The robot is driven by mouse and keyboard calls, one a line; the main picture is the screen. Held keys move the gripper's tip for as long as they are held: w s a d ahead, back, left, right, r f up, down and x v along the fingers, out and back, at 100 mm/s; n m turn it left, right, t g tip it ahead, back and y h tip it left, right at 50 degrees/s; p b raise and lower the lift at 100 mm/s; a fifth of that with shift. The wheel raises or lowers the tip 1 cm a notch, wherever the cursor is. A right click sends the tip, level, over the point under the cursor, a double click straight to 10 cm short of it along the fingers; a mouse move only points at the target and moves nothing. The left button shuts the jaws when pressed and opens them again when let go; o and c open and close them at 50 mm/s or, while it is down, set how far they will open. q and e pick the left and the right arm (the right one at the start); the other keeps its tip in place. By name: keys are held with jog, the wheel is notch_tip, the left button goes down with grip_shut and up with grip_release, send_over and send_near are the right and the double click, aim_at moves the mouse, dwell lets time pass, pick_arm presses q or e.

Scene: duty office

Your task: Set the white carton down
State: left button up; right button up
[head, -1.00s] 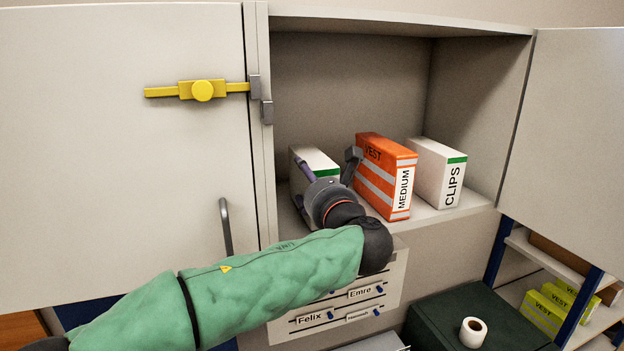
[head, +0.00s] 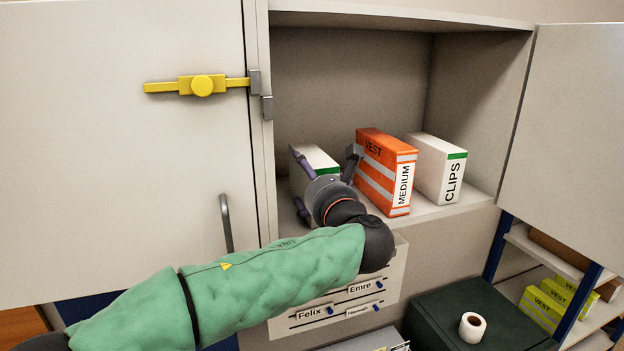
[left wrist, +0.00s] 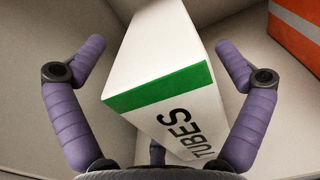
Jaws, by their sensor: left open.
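The white carton (head: 318,158) with a green stripe stands on the cupboard shelf at its left side. In the left wrist view the carton (left wrist: 160,50) reads "TUBES" and looks tilted in the picture. My left gripper (head: 326,164) is at the front of the carton. In the left wrist view its purple fingers (left wrist: 160,90) are spread on both sides of the carton, with gaps showing between them and its sides. The gripper hides most of the carton's front in the head view. My right gripper is in neither view.
An orange vest box (head: 376,165) stands just right of my gripper, with a white clips carton (head: 427,165) beyond it. The cupboard's left door (head: 120,200) carries a yellow latch (head: 200,86). The right door (head: 575,150) is open. A tape roll (head: 472,327) sits on a dark green box (head: 440,320).

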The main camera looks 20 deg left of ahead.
pick_arm(q)
jog(key=b+v, duration=0.3)
jog(key=v, duration=0.9)
jog(key=shift+a+f, duration=0.1)
jog(key=shift+f, duration=0.05)
